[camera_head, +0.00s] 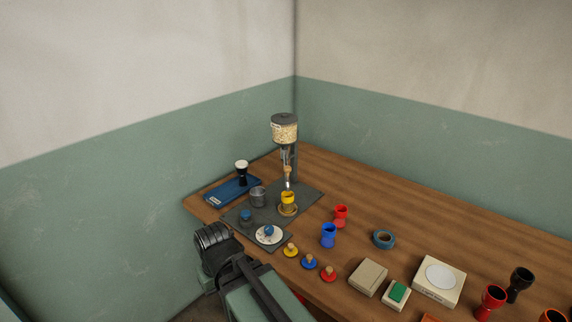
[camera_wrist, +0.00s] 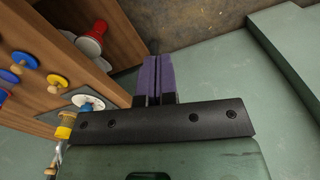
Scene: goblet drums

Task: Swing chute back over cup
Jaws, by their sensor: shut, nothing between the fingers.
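The dispenser's clear hopper (camera_head: 285,131), filled with pale grains, stands at the back corner of the table. Below it hangs a small chute (camera_head: 288,180) with a wooden-coloured piece above it. The chute's tip appears close above the yellow cup (camera_head: 288,197), but I cannot tell whether it is centred. The yellow cup also shows at the left of the wrist view (camera_wrist: 66,124). My gripper (camera_wrist: 159,80) has its purple fingers together with nothing between them. It is off the table's edge, well apart from chute and cup. In the head view my arm hides the fingers.
A white disc with a blue knob (camera_head: 269,233), a grey metal cup (camera_head: 258,196) and a blue tray (camera_head: 232,190) are near the dispenser. Several coloured knobs (camera_head: 310,262) lie along the front edge. Blue (camera_head: 328,236) and red (camera_head: 340,216) goblets stand to the right.

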